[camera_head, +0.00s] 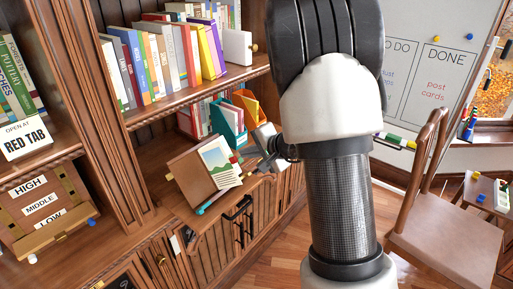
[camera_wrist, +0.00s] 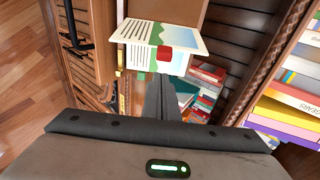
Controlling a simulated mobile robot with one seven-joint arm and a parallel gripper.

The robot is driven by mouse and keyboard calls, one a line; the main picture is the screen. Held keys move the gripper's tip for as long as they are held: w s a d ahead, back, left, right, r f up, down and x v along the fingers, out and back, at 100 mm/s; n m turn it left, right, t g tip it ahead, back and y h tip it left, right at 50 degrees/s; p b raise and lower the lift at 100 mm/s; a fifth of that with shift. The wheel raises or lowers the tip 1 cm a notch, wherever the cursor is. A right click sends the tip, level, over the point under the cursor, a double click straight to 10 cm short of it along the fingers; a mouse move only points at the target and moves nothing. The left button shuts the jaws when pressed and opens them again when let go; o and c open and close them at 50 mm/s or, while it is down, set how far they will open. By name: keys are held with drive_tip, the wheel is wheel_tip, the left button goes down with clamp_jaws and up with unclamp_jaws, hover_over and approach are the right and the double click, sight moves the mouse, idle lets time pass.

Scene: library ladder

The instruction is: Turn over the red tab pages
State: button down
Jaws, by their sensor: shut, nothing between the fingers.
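An open book (camera_head: 203,172) with a brown cover rests tilted on the lower shelf ledge. Its visible page has text and a green and blue picture. In the wrist view a printed page (camera_wrist: 143,45) carries a red tab (camera_wrist: 164,53) at its edge, just beyond my fingertips. My gripper (camera_wrist: 160,80) is shut and empty, and points at the tab; I cannot tell whether it touches it. In the head view my gripper (camera_head: 256,160) is beside the book's right edge, partly hidden by my arm. A sign (camera_head: 25,137) reads "OPEN AT RED TAB".
A teal file holder (camera_head: 229,128) and an orange one stand behind my gripper. Books (camera_head: 165,62) fill the shelf above. A board with HIGH, MIDDLE and LOW labels (camera_head: 42,208) is at the left. A wooden chair (camera_head: 440,235) stands on the right.

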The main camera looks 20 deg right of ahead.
sight(236, 162)
drive_tip(key=shift+s+a+r, duration=0.15)
drive_tip(key=shift+s+a, duration=0.5)
drive_tip(key=shift+s, duration=0.2)
drive_tip(key=s+a+b, duration=0.2)
drive_tip(key=b, duration=0.2)
drive_tip(key=shift+a+b, duration=0.2)
drive_tip(key=shift+b, duration=0.2)
drive_tip(key=shift+s+a+r+b, duration=0.2)
drive_tip(key=shift+s+a+b, duration=0.15)
drive_tip(key=shift+s+a, duration=0.1)
drive_tip(key=shift+w+d, duration=0.1)
drive_tip(key=shift+d, duration=0.05)
